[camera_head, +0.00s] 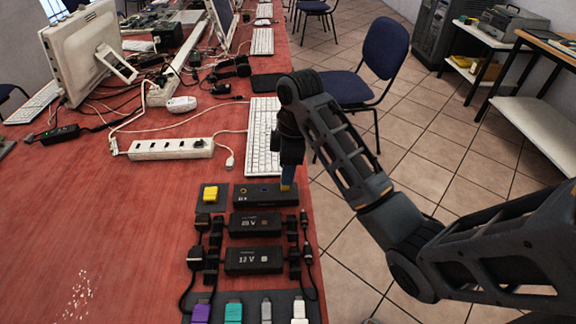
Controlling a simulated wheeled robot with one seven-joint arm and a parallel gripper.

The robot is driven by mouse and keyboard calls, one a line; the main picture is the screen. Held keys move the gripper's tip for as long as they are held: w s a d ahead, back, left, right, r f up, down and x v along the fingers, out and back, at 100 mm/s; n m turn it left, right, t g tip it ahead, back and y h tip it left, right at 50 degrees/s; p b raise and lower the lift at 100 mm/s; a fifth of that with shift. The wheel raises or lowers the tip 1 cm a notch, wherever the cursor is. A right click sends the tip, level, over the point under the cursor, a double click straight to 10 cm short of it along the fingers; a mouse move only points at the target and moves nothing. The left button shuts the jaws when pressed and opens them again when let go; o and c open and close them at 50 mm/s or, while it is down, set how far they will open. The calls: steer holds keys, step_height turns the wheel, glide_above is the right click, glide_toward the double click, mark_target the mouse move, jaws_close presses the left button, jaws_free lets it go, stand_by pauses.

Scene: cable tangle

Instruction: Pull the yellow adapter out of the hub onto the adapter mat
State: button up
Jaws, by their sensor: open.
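The hub is a flat black box with small ports on top. My gripper (289,162) points down over this end, at the top of the blue piece. It is open. I cannot tell whether the fingers touch the blue piece, as they are dark and small here.
Two black power boxes (254,261) with cables lie in front of the hub. A dark tray (308,308) with purple, teal, grey and white plugs is at the front. A white keyboard (262,140) and a power strip (170,149) lie behind. Bare red table (110,230) is at left.

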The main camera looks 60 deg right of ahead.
steer(key=shift+w+a+f, duration=0.1)
steer(key=shift+f, duration=1)
steer(key=shift+w+a+f, duration=0.1)
steer(key=shift+f, duration=1)
jaws_close()
